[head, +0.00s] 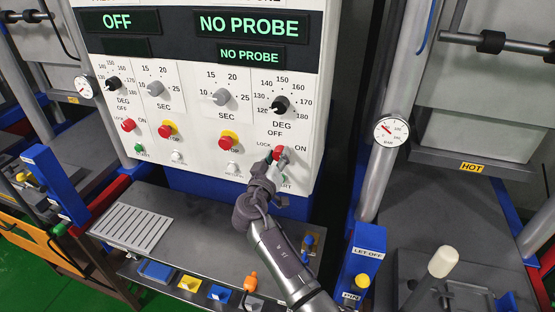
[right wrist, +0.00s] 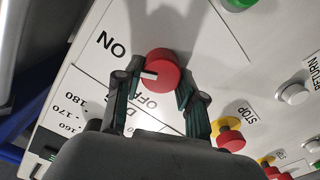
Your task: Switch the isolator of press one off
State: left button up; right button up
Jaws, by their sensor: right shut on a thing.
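The red isolator knob (head: 278,152) sits at the lower right of the white control panel (head: 190,130), with OFF printed above it and ON to its right. My right gripper (head: 273,163) is at this knob. In the right wrist view, its two fingers are on either side of the red knob (right wrist: 165,66), shut on it. The knob's white mark points between the ON and OFF labels in that view. A second red isolator knob (head: 128,125) is at the panel's left. The press name above the displays is cut off. My left gripper is out of view.
The left display (head: 117,21) reads OFF; the right one (head: 250,25) reads NO PROBE. Red-and-yellow stop buttons (head: 228,140) are close to the knob on its left. A grey shelf (head: 200,235) lies below the panel. A press column with a gauge (head: 391,130) stands right.

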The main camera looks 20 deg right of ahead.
jog(key=shift+f+n+b, duration=0.15)
jog(key=shift+n+b, duration=0.35)
jog(key=shift+n, duration=0.3)
jog(key=n+b, duration=0.1)
jog(key=n, duration=0.1)
jog(key=shift+n, duration=1.3)
jog(key=n, duration=0.2)
jog(key=shift+w+n, duration=0.1)
jog(key=shift+n, duration=0.3)
jog(key=n, duration=0.3)
jog(key=shift+n+p, duration=0.8)
jog(key=shift+n, duration=1.1)
